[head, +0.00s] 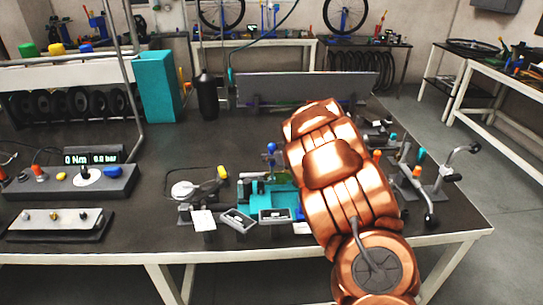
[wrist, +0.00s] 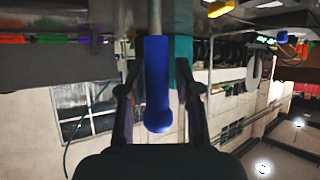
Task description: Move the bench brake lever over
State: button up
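The brake lever has a blue grip with a rounded end (wrist: 157,85) on a grey rod. It hangs down in the middle of the wrist view, which looks upside down. My gripper (wrist: 153,78) has one dark finger on each side of the blue grip, with a visible gap on both sides, so it is open around the lever and not pressed on it. In the head view a small blue knob (head: 271,148) stands upright above a teal fixture (head: 268,194), left of my copper arm. My gripper is hidden behind the arm there.
Grey trays (head: 238,219) and a round gauge-like part (head: 187,189) sit left of the fixture. A control box with a display (head: 90,182) is at the left. A metal frame with orange and teal parts (head: 432,188) stands right of my arm.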

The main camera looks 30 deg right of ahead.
jog(key=shift+r, duration=0.1)
jog(key=v, duration=1.1)
jog(key=shift+s, duration=0.4)
jog(key=shift+d+r, duration=0.1)
jog(key=shift+r, duration=0.05)
